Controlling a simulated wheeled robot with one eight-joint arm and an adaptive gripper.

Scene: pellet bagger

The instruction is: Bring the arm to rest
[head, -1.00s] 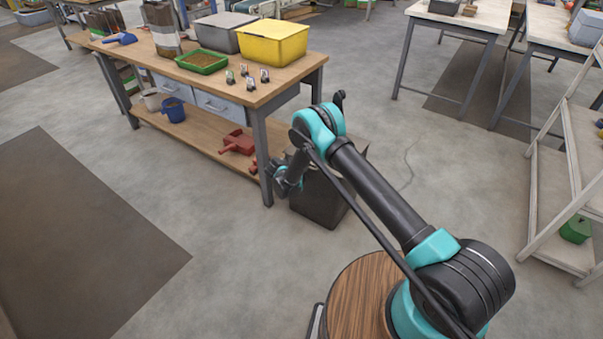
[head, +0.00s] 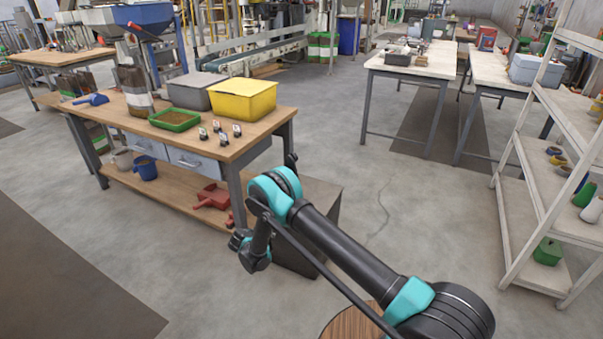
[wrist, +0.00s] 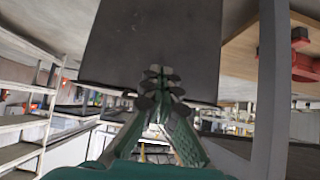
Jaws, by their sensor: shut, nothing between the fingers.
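My arm reaches forward from the lower right of the head view, bent at the teal elbow joint. Its wrist end hangs down beside the workbench's front right leg, and the fingers are hard to make out there. In the wrist view my gripper (wrist: 160,88) has its fingertips together with nothing between them. A dark grey bin (head: 292,262) stands on the floor behind the arm, partly hidden by it. The bin also fills the top middle of the wrist view (wrist: 150,40), which looks upside down. I cannot tell whether the gripper touches it.
The workbench (head: 262,124) at left holds a yellow tub (head: 243,101), a grey tub (head: 190,92) and a green tray (head: 174,121). A red scoop (head: 212,196) lies on its lower shelf. A white shelf rack (head: 527,215) stands at right. Floor between is clear.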

